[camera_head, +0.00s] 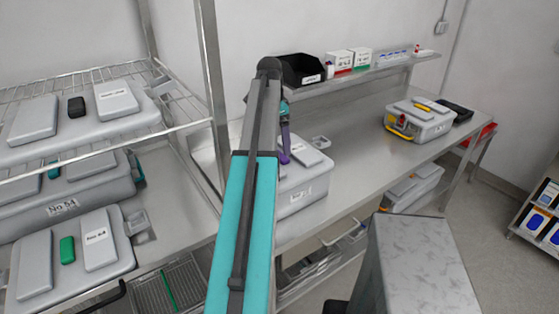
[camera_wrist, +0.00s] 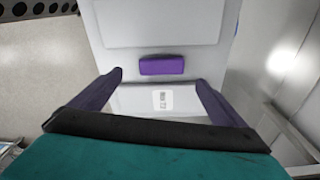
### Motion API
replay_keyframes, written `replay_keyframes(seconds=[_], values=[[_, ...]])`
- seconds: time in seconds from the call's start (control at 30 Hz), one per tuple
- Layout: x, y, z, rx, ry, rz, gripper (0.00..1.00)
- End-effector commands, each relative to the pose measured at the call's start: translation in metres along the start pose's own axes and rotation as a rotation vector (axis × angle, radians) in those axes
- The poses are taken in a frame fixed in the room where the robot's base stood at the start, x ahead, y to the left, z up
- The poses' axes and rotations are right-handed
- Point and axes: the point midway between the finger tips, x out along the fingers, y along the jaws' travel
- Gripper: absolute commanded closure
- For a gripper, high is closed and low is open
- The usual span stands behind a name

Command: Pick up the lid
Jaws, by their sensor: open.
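A grey container (camera_head: 303,197) with a lid (camera_head: 311,155) stands on the steel bench in the head view, partly hidden by my arm. In the wrist view the lid (camera_wrist: 150,51) is pale grey, with a purple block (camera_wrist: 161,65) in its middle and a white labelled panel (camera_wrist: 150,98) nearer to me. My gripper (camera_wrist: 160,76) is open and empty above the lid. Its two dark purple fingers lie on either side of the labelled panel, tips just short of the purple block's level. In the head view my gripper (camera_head: 284,155) is over the lid's left part. Contact cannot be told.
Another grey case (camera_head: 420,123) with red and yellow parts stands farther right on the bench. A raised shelf (camera_head: 350,76) behind carries a black bin (camera_head: 300,70) and boxes. Racks with several grey cases are at left. The bench between the two containers is mostly clear.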

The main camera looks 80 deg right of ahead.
Motion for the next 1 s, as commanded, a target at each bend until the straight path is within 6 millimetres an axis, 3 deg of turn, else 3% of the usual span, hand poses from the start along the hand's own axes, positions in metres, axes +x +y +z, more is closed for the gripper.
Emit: replay_keyframes(seconds=[0.57, 1.0], values=[[0.007, 0.001, 0.0, 0.001, 0.0, 0.0, 0.05], [0.039, 0.0, 0.003, 0.002, -0.001, 0.002, 0.05]])
